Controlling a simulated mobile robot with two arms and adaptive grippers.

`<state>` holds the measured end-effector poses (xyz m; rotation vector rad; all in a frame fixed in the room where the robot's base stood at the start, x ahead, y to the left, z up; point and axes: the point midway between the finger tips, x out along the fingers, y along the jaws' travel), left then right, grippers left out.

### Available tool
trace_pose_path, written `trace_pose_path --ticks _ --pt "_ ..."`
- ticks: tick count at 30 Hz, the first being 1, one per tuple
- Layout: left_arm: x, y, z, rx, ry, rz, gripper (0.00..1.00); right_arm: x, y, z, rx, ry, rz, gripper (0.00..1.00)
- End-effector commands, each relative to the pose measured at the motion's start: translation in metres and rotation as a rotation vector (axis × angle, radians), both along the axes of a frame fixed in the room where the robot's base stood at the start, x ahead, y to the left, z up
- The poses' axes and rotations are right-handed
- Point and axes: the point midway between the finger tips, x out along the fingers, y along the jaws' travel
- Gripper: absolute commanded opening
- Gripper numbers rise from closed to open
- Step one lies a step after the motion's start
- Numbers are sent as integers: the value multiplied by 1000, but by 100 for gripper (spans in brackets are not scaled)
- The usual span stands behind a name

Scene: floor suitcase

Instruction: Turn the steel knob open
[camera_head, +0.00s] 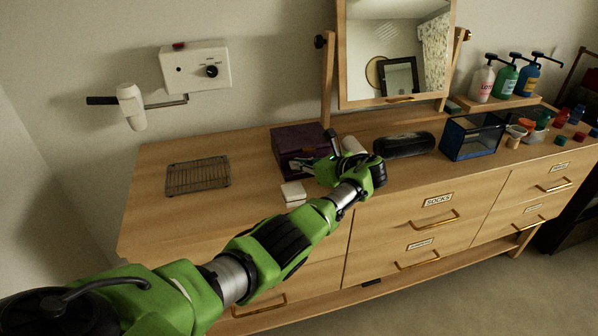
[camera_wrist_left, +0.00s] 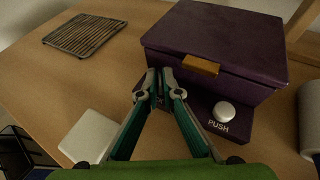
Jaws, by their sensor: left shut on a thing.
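A round silver knob (camera_wrist_left: 224,112) marked PUSH sits on the low front ledge of a dark purple box (camera_wrist_left: 215,45). The box also shows in the head view (camera_head: 300,140), on the dresser top. My left gripper (camera_wrist_left: 160,76) points at the box front, left of the knob and apart from it. It also shows in the head view (camera_head: 302,163). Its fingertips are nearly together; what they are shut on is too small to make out. The arm hides the knob in the head view. My right gripper is out of view.
A white block (camera_wrist_left: 88,137) lies left of the gripper, and a wire rack (camera_head: 198,176) farther left. A white roll (camera_wrist_left: 309,118) stands right of the box. A black case (camera_head: 404,145) lies farther right. A white wall unit (camera_head: 195,68) has a black knob.

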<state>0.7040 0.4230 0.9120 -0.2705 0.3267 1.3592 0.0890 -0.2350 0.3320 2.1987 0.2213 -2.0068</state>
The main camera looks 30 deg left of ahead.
Motion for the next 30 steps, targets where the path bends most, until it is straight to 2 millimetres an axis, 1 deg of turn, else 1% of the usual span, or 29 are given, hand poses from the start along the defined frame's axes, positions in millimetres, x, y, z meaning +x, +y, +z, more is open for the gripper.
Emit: trace_pose_path --ticks 1,3,14,15,16,17,30 --pt "0 0 -2 -2 2 8 0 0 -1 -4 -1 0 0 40" --pt "0 0 -2 -2 2 14 0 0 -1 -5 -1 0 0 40" --pt "0 0 -1 -2 3 16 0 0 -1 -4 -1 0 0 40" --pt "0 0 -1 -2 3 16 11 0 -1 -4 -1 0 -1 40" --pt "0 0 -1 -2 3 16 18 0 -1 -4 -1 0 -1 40" --pt "0 0 -1 -3 3 15 22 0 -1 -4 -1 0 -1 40" --pt "0 0 0 -1 1 14 22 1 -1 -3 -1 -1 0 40"
